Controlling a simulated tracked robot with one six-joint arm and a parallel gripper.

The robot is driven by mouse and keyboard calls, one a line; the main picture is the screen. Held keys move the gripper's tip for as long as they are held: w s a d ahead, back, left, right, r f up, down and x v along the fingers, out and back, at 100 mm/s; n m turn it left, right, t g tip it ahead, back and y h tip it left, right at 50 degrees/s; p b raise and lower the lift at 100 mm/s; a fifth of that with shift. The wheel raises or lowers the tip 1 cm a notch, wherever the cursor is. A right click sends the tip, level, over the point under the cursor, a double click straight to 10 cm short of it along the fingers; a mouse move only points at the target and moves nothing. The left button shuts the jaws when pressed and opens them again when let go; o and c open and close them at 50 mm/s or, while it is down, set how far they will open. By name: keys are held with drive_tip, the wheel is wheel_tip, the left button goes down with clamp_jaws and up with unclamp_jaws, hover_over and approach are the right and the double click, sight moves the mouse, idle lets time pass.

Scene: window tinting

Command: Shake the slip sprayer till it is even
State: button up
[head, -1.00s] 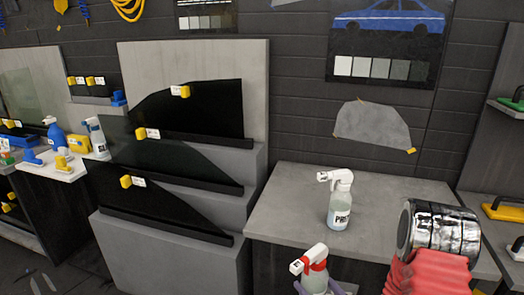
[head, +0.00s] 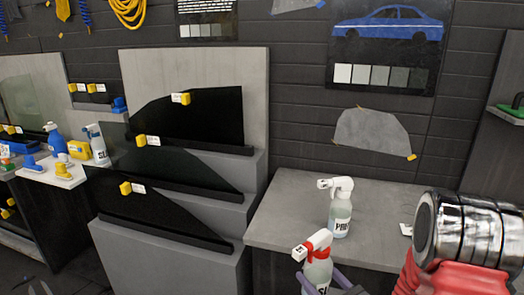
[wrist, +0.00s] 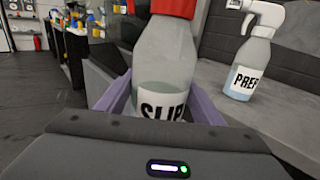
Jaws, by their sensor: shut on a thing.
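The slip sprayer (wrist: 166,75) is a clear bottle with a red collar and a label reading SLIP, part filled with greenish liquid. In the head view the sprayer (head: 318,268) shows its white and red trigger head at the bottom edge, lower part out of frame. My gripper (wrist: 160,98) is shut on the bottle, its purple fingers on both sides. In the wrist view the sprayer looks slightly tilted. The prep sprayer (head: 340,208), white-headed with bluish liquid, stands upright on the grey bench; it also shows in the wrist view (wrist: 247,60).
The grey bench (head: 285,215) is mostly clear around the prep sprayer. Dark tinted panes (head: 200,115) stand on a stepped grey stand to the left. A white shelf (head: 55,175) at far left holds several bottles and tools.

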wheel_tip(320, 180, down, 8)
drive_tip(key=shift+r, duration=4.2)
wheel_tip(320, 180, down, 8)
drive_tip(key=shift+f, duration=0.15)
